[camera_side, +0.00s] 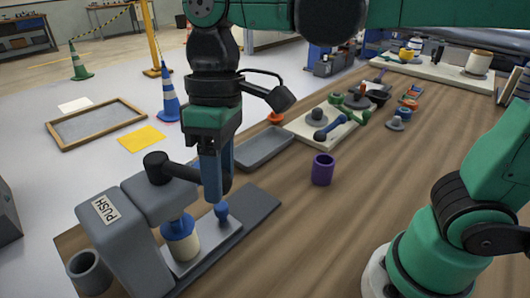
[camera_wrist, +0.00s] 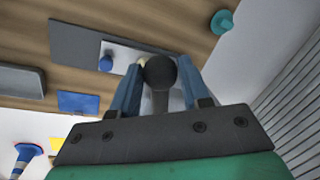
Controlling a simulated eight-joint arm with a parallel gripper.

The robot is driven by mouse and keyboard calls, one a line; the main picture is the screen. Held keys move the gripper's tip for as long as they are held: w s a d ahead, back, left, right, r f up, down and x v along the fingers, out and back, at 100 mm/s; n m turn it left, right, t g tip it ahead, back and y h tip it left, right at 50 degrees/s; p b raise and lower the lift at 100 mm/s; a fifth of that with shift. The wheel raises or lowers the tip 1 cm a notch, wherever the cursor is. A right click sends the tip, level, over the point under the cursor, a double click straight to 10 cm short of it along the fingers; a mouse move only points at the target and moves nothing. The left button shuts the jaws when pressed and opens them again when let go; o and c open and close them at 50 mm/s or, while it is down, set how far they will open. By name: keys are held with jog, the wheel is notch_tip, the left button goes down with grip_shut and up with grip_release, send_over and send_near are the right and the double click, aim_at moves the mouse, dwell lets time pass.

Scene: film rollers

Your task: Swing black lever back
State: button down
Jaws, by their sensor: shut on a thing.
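The black lever (camera_side: 178,171) runs sideways from a round black hub on top of a grey machine (camera_side: 130,235) labelled PUSH. My gripper (camera_side: 214,190) points down at the lever's right end, its blue fingers on either side of it. In the wrist view the lever's dark rounded end (camera_wrist: 160,72) sits between the two fingers, and my gripper is shut on it. In the side view the fingers hide the lever's far end.
A cream and blue roller (camera_side: 181,242) stands under the machine head. A blue knob (camera_side: 222,211) sits on the light plate beside it. A grey tray (camera_side: 264,148) and purple cup (camera_side: 322,170) stand behind. The table's right middle is clear.

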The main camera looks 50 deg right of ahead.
jog(key=shift+s+a+m+t, duration=0.15)
jog(key=shift+a+m+t, duration=0.05)
jog(key=shift+a+m, duration=0.7)
jog(key=shift+s+a+m+t, duration=0.2)
jog(key=shift+a+m, duration=0.5)
jog(key=shift+m, duration=0.4)
jog(key=shift+c, duration=2.1)
grip_release()
jog(key=shift+r, duration=0.1)
jog(key=shift+w+d+r, duration=0.1)
jog(key=shift+d+r, duration=0.05)
jog(key=shift+r, duration=0.75)
jog(key=shift+d+r, duration=0.2)
jog(key=shift+r, duration=0.7)
jog(key=shift+w+d+r, duration=0.1)
jog(key=shift+d+r, duration=0.05)
jog(key=shift+r, duration=0.75)
jog(key=w+d+f+m+t+h, duration=0.1)
jog(key=w+d+f+m+t, duration=0.1)
jog(key=d+f+t, duration=0.5)
jog(key=d+f, duration=0.4)
jog(key=d, duration=0.6)
jog(key=shift+w+f+t+h, duration=0.2)
jog(key=shift+t+h, duration=0.1)
jog(key=shift+h, duration=0.1)
